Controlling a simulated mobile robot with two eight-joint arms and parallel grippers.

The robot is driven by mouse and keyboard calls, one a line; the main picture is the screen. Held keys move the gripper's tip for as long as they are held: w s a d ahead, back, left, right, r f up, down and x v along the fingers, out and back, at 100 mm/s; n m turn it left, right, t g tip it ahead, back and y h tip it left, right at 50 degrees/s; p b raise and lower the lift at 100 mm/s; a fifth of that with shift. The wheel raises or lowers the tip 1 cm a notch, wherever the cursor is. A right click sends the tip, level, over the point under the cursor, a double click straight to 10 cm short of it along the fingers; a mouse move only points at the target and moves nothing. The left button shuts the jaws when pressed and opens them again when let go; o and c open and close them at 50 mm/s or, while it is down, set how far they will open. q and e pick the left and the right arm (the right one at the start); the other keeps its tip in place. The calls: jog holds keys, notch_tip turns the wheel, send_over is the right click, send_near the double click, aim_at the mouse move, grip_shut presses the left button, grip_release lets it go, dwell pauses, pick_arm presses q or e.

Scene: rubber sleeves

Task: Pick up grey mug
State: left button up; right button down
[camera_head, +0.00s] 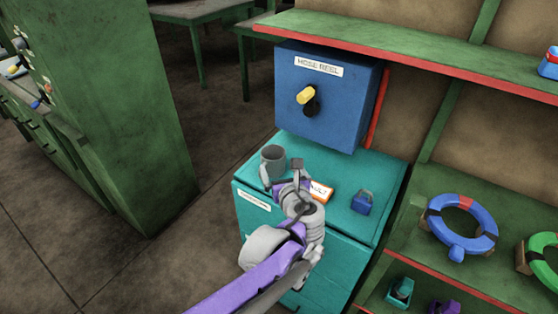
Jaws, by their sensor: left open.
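The grey mug (273,160) stands upright on the left part of the teal cabinet's top (338,213). My left gripper (283,176) is open, just in front of the mug and to its right. Its fingers overlap the mug's lower part in the picture. I cannot tell whether they touch it. The mug's lower right side is partly hidden by the gripper. My right gripper is not in view.
A blue hose reel box (328,95) rises behind. Green shelves (470,258) with ring-shaped items stand at right. Open floor lies left.

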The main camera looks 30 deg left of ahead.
aim_at(271, 149)
pick_arm(q)
jog(key=x, duration=0.9)
jog(key=shift+s+f, duration=0.1)
jog(key=c, duration=1.1)
